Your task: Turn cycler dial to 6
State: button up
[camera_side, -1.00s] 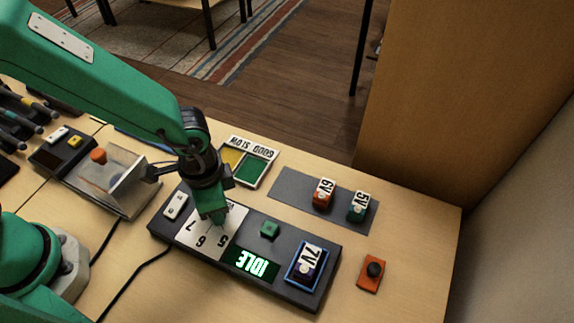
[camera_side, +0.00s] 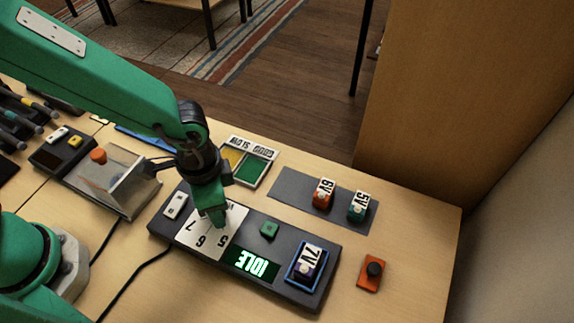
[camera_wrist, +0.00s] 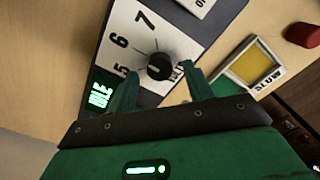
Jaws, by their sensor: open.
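The cycler dial is a black knob (camera_wrist: 160,67) on a white face (camera_wrist: 134,22) printed with 5, 6 and 7. A small pale mark shows on the knob, but I cannot tell which number it points at. My gripper (camera_wrist: 161,73) is open, with one green finger on each side of the knob. I cannot tell whether either finger touches it. In the side view my gripper (camera_side: 214,217) is pointed down over the white face (camera_side: 192,241) and hides the knob. The dark cycler box (camera_side: 324,265) has a green display (camera_side: 250,265) reading IDLE.
The box also carries a white switch (camera_side: 175,205), a green button (camera_side: 269,230) and a 7V block (camera_side: 307,263) in a blue-rimmed slot. Red 6V (camera_side: 323,194) and green 5V (camera_side: 358,207) blocks sit on a grey mat (camera_side: 290,186). A yellow-and-green tray (camera_side: 252,170) stands behind.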

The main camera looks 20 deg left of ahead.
jog(key=shift+r, duration=3.4)
jog(key=shift+a, duration=0.1)
jog(key=shift+w+a+r, duration=0.1)
jog(key=shift+a+r, duration=0.1)
jog(key=s+a+r+n+t, duration=0.1)
jog(key=a+r+n, duration=0.3)
jog(key=a, duration=0.8)
jog(key=s+a+r+n+t, duration=0.2)
jog(key=a+r+n+t, duration=0.2)
jog(key=a+r, duration=0.4)
jog(key=a+n, duration=0.1)
jog(key=a, duration=0.2)
jog(key=shift+s+a+r+t, duration=0.2)
jog(key=shift+a+r+t, duration=0.1)
jog(key=shift+a+r, duration=0.1)
